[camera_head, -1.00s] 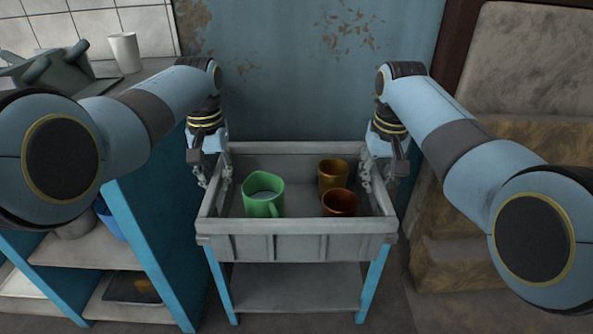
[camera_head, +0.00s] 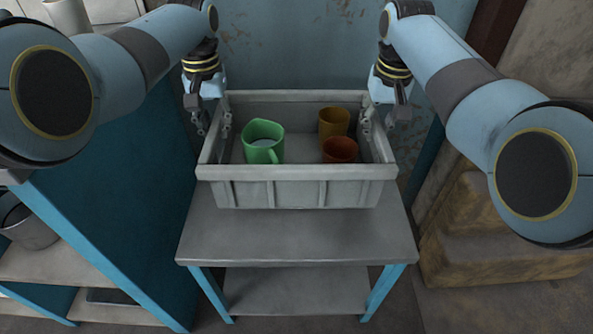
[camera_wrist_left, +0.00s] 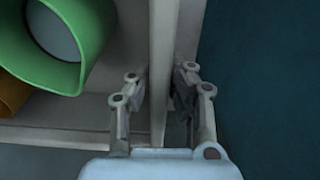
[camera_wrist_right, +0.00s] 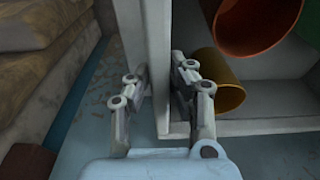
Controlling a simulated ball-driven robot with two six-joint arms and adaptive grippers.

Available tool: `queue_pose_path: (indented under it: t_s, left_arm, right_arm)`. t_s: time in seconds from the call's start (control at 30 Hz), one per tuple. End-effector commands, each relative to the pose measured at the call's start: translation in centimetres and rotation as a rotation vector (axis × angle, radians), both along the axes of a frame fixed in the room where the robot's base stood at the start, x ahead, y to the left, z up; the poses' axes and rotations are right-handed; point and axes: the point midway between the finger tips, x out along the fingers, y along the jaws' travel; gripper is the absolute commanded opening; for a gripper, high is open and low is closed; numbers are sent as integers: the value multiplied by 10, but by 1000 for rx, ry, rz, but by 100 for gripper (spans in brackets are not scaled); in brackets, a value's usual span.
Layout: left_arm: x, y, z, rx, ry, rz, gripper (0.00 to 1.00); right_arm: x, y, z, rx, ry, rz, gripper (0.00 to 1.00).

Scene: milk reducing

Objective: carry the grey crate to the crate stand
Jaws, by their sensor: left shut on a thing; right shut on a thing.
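The grey crate (camera_head: 297,194) is level in the head view and holds a green mug (camera_head: 263,150), an ochre mug (camera_head: 334,122) and a red-brown mug (camera_head: 340,150). My left gripper (camera_head: 213,128) is shut on its left wall; the left wrist view shows the wall (camera_wrist_left: 162,60) between the fingers. My right gripper (camera_head: 378,128) is shut on its right wall, and the right wrist view shows that wall (camera_wrist_right: 158,60) between the fingers. A stand (camera_head: 295,240) with a grey top and blue legs shows below and in front of the crate. I cannot tell the gap between them.
A blue-sided shelf unit (camera_head: 115,215) stands close on the left, with a metal pot (camera_head: 30,228) inside. Brown stone-like blocks (camera_head: 490,255) lie on the right. A worn blue wall (camera_head: 290,50) is behind the crate.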

Motion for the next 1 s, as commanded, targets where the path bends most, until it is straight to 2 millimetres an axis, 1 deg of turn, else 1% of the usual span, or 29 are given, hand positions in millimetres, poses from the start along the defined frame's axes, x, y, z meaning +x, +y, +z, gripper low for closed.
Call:
queue_pose_path:
  t_s: [0.3,0.47,1.0]
  left_arm:
    - [1,0,1,0,-1,0,0]
    - [1,0,-2,0,-1,0,0]
    - [1,0,-27,0,-1,0,0]
  right_arm:
    - [1,0,1,0,-3,-1,0]
    - [1,0,-1,0,-2,-1,0]
    - [1,0,-27,0,-3,-1,0]
